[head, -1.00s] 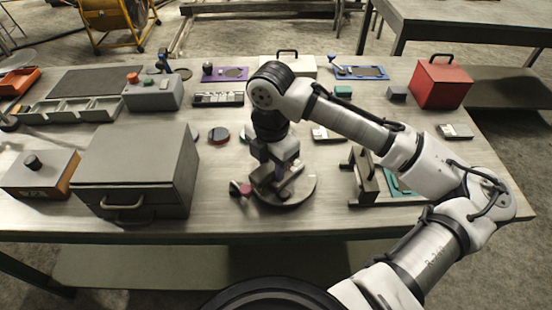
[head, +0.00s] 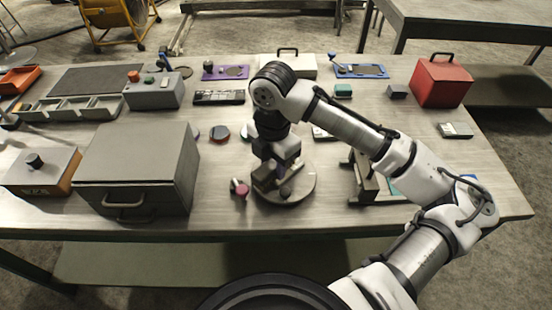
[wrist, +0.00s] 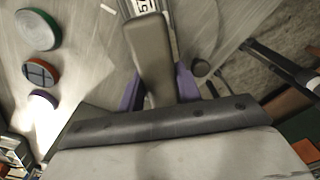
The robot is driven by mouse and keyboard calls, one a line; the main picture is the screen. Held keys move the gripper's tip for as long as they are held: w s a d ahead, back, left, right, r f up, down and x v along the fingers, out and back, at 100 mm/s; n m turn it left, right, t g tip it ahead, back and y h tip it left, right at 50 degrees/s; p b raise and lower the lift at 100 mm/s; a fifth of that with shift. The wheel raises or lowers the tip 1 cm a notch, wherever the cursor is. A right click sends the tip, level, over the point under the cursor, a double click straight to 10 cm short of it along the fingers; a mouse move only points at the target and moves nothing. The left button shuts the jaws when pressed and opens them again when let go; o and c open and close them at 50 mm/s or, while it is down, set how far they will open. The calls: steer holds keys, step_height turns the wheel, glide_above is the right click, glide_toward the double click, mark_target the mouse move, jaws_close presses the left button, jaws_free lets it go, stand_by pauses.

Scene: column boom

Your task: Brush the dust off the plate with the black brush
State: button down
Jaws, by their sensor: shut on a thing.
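The plate (head: 303,187) is a round grey disc near the bench's front edge. My gripper (head: 270,183) is low over its left part, pointing down. In the wrist view its purple fingers (wrist: 160,92) are shut on a grey-brown handle (wrist: 154,55), which I take for the black brush. The brush's bristles are hidden, so I cannot tell whether they touch the plate. A small dark round knob (head: 286,191) shows at the plate's front, just right of my gripper. I cannot make out dust at this size.
A magenta and dark piece (head: 240,188) lies just left of the plate. A grey box (head: 140,165) with a handle stands further left. A dark bracket stand (head: 362,180) stands to the right. Small round discs (head: 220,133) lie behind.

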steer(key=shift+s+a, duration=0.5)
steer(key=shift+a, duration=0.1)
steer(key=shift+w+d+f, duration=0.15)
steer(key=shift+w+d, duration=0.85)
steer(key=shift+d, duration=0.15)
step_height(320, 180, up, 6)
steer(key=p, duration=0.4)
steer(key=shift+p, duration=0.35)
steer(key=shift+r+p, duration=0.55)
steer(key=shift+r, duration=1)
